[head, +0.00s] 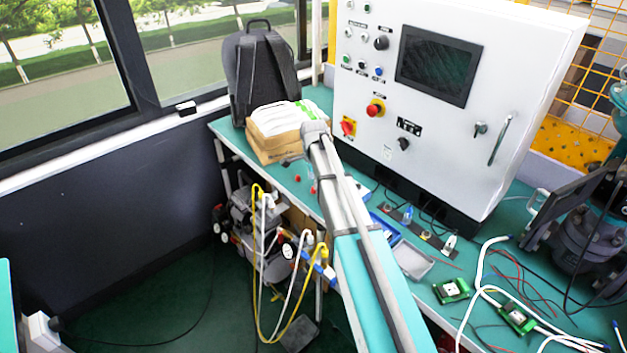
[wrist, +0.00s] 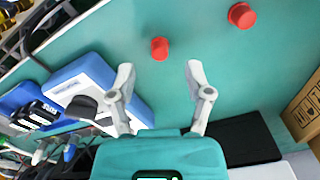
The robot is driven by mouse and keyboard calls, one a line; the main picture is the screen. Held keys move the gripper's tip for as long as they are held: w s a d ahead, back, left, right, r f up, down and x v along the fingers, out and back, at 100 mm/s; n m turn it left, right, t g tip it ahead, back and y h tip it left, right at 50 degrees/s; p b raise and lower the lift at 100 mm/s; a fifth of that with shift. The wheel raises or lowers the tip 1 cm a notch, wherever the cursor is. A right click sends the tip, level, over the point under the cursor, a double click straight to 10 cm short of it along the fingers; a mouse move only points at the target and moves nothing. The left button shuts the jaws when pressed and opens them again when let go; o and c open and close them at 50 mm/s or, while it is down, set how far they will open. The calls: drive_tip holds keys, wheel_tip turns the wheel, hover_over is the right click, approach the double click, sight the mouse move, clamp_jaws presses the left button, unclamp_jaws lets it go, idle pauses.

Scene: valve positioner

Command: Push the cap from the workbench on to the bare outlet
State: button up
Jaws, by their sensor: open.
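Two small red caps stand on the teal workbench in the wrist view: one cap (wrist: 160,48) lies just beyond and between my fingertips, the other cap (wrist: 241,15) is further off to the upper right. My gripper (wrist: 160,74) is open and empty, its fingers spread on either side of the line to the nearer cap. Small red caps also show on the workbench (head: 298,178) in the head view, left of my arm. My gripper's fingers are hidden there. I cannot pick out the bare outlet in either view.
A blue and white box (wrist: 90,82) lies left of my gripper. A cardboard box (wrist: 303,110) stands at the right edge. The white control cabinet (head: 440,90) rises behind my arm. Yellow and white hoses (head: 262,250) hang under the bench. Bench surface around the nearer cap is clear.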

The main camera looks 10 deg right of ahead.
sight(314, 190)
drive_tip(key=shift+f+b, duration=1.35)
drive_tip(key=shift+f, duration=0.3)
clamp_jaws()
